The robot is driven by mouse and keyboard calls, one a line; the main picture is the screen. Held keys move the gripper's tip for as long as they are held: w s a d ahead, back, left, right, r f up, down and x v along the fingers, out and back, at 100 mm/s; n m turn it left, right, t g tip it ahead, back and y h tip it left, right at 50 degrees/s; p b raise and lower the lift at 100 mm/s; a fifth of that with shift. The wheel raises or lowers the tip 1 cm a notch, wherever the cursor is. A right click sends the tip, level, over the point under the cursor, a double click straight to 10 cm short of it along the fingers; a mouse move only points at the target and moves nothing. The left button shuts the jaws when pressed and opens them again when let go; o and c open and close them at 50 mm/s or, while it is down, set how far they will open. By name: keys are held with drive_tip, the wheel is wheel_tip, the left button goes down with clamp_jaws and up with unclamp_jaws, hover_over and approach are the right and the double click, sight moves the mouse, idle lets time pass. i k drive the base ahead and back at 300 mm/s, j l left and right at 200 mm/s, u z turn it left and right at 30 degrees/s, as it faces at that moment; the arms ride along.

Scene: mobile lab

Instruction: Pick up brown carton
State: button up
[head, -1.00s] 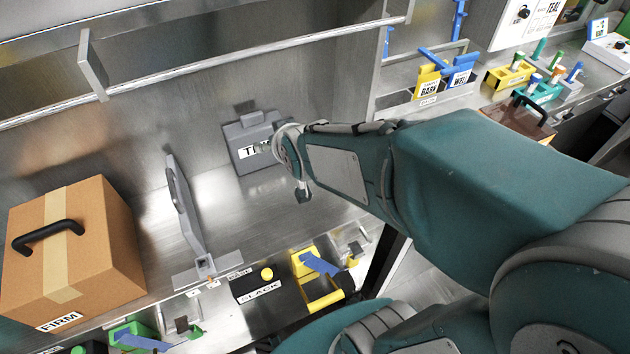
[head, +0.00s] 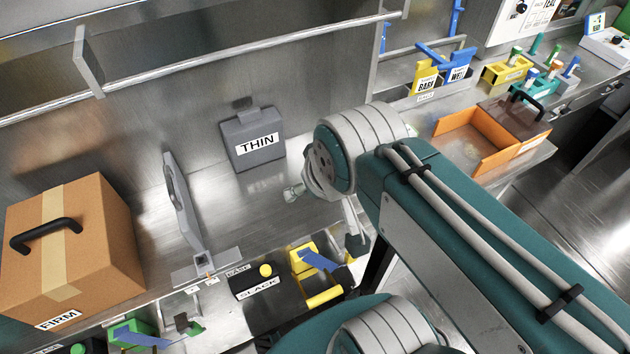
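The brown carton (head: 100,240) stands upright at the left on the steel counter in the head view. Part of the gripper is hidden behind my wrist.
A grey THIN case (head: 240,158) stands by the back wall. A grey upright plate (head: 183,208) stands between carton and gripper. A black SLACK box (head: 258,293) and a yellow holder (head: 322,297) sit along the front. A metal rail (head: 250,62) crosses above. An orange-walled tray (head: 460,135) is at right.

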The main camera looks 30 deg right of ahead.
sight(70, 256)
drive_tip(key=k+l+u, duration=0.1)
drive_tip(key=u, duration=0.65)
drive_tip(key=k+u, duration=0.15)
drive_tip(key=u, duration=0.25)
drive_tip(key=k+u, duration=0.1)
drive_tip(key=u, duration=0.25)
drive_tip(key=j+z, duration=0.2)
drive_tip(key=j, duration=0.8)
drive_tip(key=i+j+z, duration=0.15)
drive_tip(key=j, duration=0.2)
drive_tip(key=i+j+z, duration=0.15)
drive_tip(key=j, duration=0.25)
drive_tip(key=i+j+z, duration=0.1)
drive_tip(key=j, duration=0.3)
drive_tip(key=i+j+z, duration=0.15)
drive_tip(key=j, duration=0.25)
drive_tip(key=i+j+z, duration=0.15)
drive_tip(key=i, duration=0.2)
drive_tip(key=i+j+z, duration=0.1)
drive_tip(key=i+j, duration=0.15)
drive_tip(key=i, duration=0.15)
